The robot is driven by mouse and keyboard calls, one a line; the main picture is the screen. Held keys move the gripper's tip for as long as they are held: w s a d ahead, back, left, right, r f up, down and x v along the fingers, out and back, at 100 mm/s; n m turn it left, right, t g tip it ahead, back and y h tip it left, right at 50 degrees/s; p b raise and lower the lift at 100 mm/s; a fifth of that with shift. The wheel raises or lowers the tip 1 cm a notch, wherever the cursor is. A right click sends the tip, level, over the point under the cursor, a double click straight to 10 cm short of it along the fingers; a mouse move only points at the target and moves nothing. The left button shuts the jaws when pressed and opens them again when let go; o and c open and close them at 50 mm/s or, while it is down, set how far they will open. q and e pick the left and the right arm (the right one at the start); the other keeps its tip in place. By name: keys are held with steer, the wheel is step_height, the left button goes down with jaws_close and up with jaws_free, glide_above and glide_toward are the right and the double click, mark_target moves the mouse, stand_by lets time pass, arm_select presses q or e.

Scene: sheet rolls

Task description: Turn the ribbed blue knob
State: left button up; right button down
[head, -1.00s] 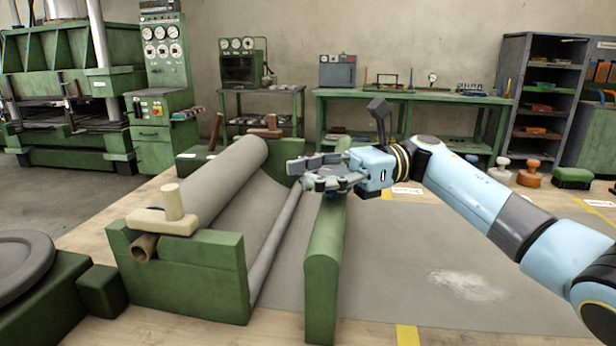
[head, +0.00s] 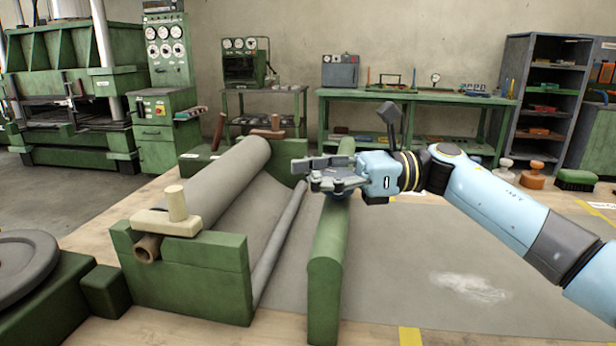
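A small patch of blue (head: 338,194), which looks like the blue knob, shows just under my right gripper on top of the long green bar (head: 327,255). Most of it is hidden, and its ribs cannot be made out. My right gripper (head: 318,174) lies nearly level over this spot, its grey fingers pointing left in the head view. The fingers are close above or around the blue part. I cannot tell whether they touch it or are closed on it. My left gripper is not in view.
Left of the bar, a grey sheet roll (head: 222,185) rests on a green stand (head: 190,275) with a wooden-handled clamp (head: 172,215). A thin grey rod (head: 280,245) runs beside the bar. Grey sheet (head: 420,265) lies flat and open to the right. Stamps (head: 533,175) stand at the far right.

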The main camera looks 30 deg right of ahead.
mark_target(328, 171)
steer(key=m+t+h+p, duration=0.2)
steer(key=m+t+h, duration=0.1)
steer(key=w+d+m+t+h+p, duration=0.1)
steer(key=m+t+h+p, duration=0.2)
steer(key=t+h, duration=0.1)
steer(key=w+d+m+t+h+p, duration=0.1)
steer(key=m+t+h+p, duration=0.2)
steer(key=m+t, duration=0.1)
steer(key=shift+w+d+r+h, duration=0.15)
steer(key=shift+d+h, duration=0.1)
steer(key=shift+h, duration=0.05)
steer(key=shift+w+d+f+m+t+h+p, duration=0.15)
steer(key=shift+d+m+t+h+p, duration=0.1)
steer(key=shift+m+h+p, duration=0.6)
steer(key=shift+s+d+f+m+t+h+p, duration=0.1)
steer(key=shift+d+m+t+h+p, duration=0.3)
steer(key=shift+h, duration=0.65)
steer(key=shift+a+m+h, duration=0.1)
steer(key=shift+m+h, duration=0.25)
steer(key=shift+h, duration=0.05)
steer(key=shift+f+p, duration=0.2)
steer(key=shift+p, duration=0.1)
steer(key=c, duration=1.2)
jaws_free()
steer(key=shift+s+r, duration=0.15)
steer(key=shift+s, duration=0.05)
steer(key=shift+c, duration=0.2)
steer(key=o, duration=0.4)
steer(key=shift+w+r, duration=0.1)
steer(key=shift+w, duration=0.1)
